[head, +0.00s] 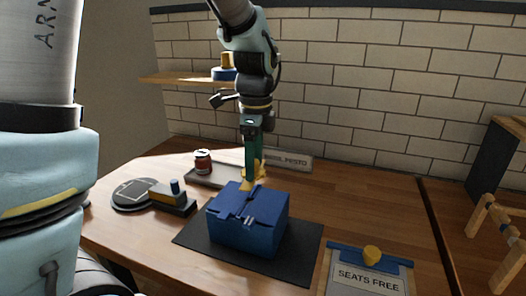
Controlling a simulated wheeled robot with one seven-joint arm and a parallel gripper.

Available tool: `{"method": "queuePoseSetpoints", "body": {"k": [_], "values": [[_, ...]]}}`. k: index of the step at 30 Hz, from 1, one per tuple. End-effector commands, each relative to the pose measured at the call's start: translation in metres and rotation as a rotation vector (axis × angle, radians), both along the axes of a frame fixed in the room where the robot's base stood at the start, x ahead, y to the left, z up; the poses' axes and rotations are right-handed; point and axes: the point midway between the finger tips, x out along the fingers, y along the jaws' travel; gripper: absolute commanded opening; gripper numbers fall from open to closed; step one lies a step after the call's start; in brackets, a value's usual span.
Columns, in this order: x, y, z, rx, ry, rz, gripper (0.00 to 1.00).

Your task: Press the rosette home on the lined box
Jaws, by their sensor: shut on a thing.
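The blue box (248,230) stands on a dark mat, with raised blue strips crossing on its top. My gripper (252,176) points down at the back edge of the box top. It is shut on a small yellow piece (260,169), which looks like the rosette. The piece is partly hidden by the fingers, and its shape is too small to make out. I cannot tell whether the piece touches the box. The inside of the box and its lining are not visible.
The dark mat (300,263) lies under the box. To the left are a grey disc (130,194), a block with a blue peg (173,197) and a can (203,162). The table right of the box is clear.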

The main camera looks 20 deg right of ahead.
Motion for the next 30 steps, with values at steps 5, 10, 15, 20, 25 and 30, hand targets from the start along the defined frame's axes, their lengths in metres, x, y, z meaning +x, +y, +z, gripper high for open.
{"method": "queuePoseSetpoints", "body": {"k": [5, 10, 15, 20, 25, 30], "values": [[-0.007, 0.008, 0.005, 0.018, -0.016, -0.106, 0.20], [-0.007, 0.008, 0.004, 0.018, -0.016, -0.109, 0.20], [-0.007, 0.008, 0.005, 0.018, -0.017, -0.107, 0.20], [-0.007, 0.008, 0.003, 0.018, -0.014, -0.108, 0.20], [-0.007, 0.008, -0.009, 0.019, -0.014, -0.106, 0.20], [-0.007, 0.008, -0.025, 0.018, -0.014, -0.105, 0.20]]}}
